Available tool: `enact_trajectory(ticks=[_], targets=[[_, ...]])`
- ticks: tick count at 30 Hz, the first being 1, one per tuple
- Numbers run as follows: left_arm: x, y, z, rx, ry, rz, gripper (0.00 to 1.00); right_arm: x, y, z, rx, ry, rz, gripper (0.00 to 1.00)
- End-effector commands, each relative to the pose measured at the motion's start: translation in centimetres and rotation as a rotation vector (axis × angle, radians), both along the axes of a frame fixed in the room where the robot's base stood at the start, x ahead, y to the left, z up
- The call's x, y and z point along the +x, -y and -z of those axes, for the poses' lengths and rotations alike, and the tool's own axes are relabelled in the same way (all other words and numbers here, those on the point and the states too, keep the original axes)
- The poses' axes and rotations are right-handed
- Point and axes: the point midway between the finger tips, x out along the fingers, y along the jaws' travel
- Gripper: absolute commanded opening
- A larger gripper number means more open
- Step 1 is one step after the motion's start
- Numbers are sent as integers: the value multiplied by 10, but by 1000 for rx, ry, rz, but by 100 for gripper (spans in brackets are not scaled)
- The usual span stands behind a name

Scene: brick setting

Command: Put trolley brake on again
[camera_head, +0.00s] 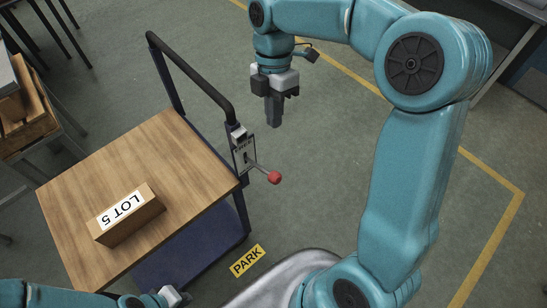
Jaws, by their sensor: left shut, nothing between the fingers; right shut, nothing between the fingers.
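The trolley has a wooden top (150,165), a dark push handle (192,75) and a dark blue lower part. A small brake plate (243,154) with lettering too small to read is fixed to its right corner below the handle. A lever with a red knob (275,177) sticks out from the plate, sloping slightly down to the right. My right gripper (274,121) is shut and empty, pointing down above and beyond the knob, apart from it. My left gripper (172,297) shows only partly at the bottom edge, near the trolley's front side; its fingers are mostly hidden.
A box (127,215) marked "LOT 5" lies on the trolley top. A yellow "PARK" label (247,260) is on the floor beside the trolley. Yellow lines (488,250) mark the floor. A bench with wooden items (24,112) stands at left. The floor right of the lever is clear.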

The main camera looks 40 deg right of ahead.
Motion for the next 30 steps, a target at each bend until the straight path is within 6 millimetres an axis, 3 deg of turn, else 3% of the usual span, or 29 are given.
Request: enact_trajectory(ticks=[11,24,30], targets=[[0,0,0,0,0,0,0,-2,-5,9,1,-3,1,0],[0,0,-3,0,0,0,0,-21,-18,93,1,-6,-2,0],[0,0,-7,0,0,0,0,-28,-23,122,1,-4,0,0]])
